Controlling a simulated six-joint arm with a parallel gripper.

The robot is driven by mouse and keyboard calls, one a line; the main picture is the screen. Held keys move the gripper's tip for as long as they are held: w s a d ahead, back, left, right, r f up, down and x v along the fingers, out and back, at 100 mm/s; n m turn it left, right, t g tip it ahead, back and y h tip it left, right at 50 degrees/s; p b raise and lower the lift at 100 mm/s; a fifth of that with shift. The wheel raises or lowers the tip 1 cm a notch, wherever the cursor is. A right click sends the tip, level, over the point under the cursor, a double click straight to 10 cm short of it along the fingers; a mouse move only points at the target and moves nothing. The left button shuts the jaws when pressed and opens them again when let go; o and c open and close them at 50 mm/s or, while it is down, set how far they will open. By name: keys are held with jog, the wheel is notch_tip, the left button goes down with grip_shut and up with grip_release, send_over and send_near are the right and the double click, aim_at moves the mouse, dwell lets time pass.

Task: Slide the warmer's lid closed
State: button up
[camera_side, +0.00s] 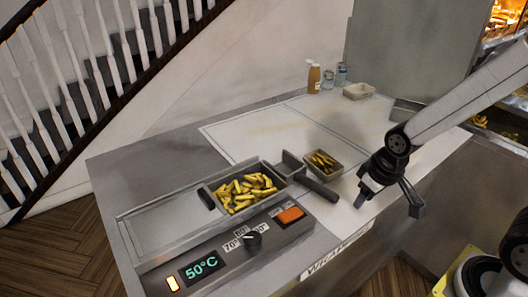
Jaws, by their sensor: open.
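The warmer (150,262) is the grey metal unit at the lower left. Its lid (165,224) is a flat grey panel slid to the left, with a small dark handle (207,198) at its right end. The right part of the warmer is open and shows a bin full of yellow fries (243,191). My gripper (389,199) is open and empty, pointing down above the right side of the worktop. It is well to the right of the lid and apart from it.
A scoop-like tool with a dark handle (318,187) lies just right of the opening. A small tray of fries (323,163) sits behind it. The warmer's front has a knob (253,241), an orange switch (290,215) and a 50°C display (200,267). Bottles (313,78) stand at the back.

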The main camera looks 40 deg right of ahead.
jog(key=shift+w+a, duration=0.15)
jog(key=shift+w, duration=0.1)
jog(key=c, duration=0.3)
jog(key=w+a+n, duration=0.1)
jog(key=w, duration=0.1)
jog(key=w+a+r+n, duration=0.1)
jog(key=w+a, duration=0.1)
jog(key=w, duration=0.1)
jog(key=w+a+r+n, duration=0.1)
jog(key=w, duration=0.2)
jog(key=shift+a+r+n+y, duration=0.15)
jog(key=shift+n+y, duration=0.25)
grip_shut()
jog(key=w+a+n, duration=0.1)
jog(key=w+a, duration=0.1)
jog(key=w+a+r+n, duration=0.1)
jog(key=w+a+n, duration=0.1)
jog(key=w+a+r+n, duration=0.1)
jog(key=w+a, duration=0.1)
jog(key=w, duration=0.1)
jog(key=shift+a+r+g+y, duration=0.1)
jog(key=shift+a+g+y, duration=0.25)
jog(key=shift+g+y, duration=0.05)
jog(key=w+a+r+n+g+y, duration=0.1)
jog(key=w+a+r+n, duration=0.1)
jog(key=a+n, duration=0.3)
jog(key=w+a+r+n+y, duration=0.1)
jog(key=w+a+n, duration=0.4)
jog(key=a, duration=0.8)
jog(key=shift+r+g, duration=0.4)
